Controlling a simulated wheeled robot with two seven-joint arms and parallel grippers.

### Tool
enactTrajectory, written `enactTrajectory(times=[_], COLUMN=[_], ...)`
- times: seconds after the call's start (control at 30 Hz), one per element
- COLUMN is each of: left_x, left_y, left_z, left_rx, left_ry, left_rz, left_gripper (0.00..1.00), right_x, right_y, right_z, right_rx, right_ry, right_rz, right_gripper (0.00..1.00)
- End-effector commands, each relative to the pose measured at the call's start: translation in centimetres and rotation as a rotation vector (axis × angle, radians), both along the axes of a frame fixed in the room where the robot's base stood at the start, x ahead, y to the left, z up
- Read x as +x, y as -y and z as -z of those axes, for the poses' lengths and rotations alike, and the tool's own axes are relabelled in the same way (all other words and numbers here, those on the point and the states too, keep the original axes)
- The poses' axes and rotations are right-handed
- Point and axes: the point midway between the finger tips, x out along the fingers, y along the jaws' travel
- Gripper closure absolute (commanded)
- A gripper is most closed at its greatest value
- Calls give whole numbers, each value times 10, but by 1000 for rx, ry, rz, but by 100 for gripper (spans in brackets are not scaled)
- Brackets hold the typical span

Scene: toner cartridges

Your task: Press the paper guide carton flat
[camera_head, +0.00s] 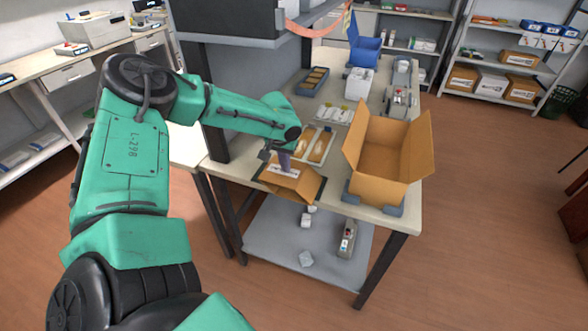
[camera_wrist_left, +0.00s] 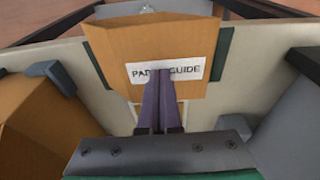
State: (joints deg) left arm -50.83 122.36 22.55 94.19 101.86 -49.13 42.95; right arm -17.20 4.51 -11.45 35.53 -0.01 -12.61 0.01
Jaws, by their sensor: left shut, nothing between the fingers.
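The paper guide carton (camera_head: 299,186) is a brown cardboard box near the front edge of the workbench, with an open end and a slanted upper panel. In the left wrist view the carton (camera_wrist_left: 118,48) shows a white label with "PAPER GUIDE" partly hidden by my fingers. My left gripper (camera_head: 284,168) is shut and empty, pointing down at the labelled panel. In the left wrist view its purple fingertips (camera_wrist_left: 161,76) overlap the label; I cannot tell whether they press on it. My right gripper is not in view.
A large open cardboard box (camera_head: 384,160) stands right of the carton, held by grey corner blocks. A tray with tan items (camera_head: 318,146) lies just behind the carton. A dark post rises to the left. The lower shelf (camera_head: 285,250) holds small parts.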

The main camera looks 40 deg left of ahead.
Motion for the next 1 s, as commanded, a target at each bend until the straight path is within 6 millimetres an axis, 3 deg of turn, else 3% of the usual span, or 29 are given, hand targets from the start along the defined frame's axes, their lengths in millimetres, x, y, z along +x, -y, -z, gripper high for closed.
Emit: enactTrajectory(times=[1.0], left_x=[-2], left_y=[-11], left_z=[17], left_rx=[3], left_ry=[5], left_rz=[0], left_gripper=[100], right_x=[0], right_y=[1], right_z=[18], right_rx=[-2], right_ry=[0], right_rz=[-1], right_gripper=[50])
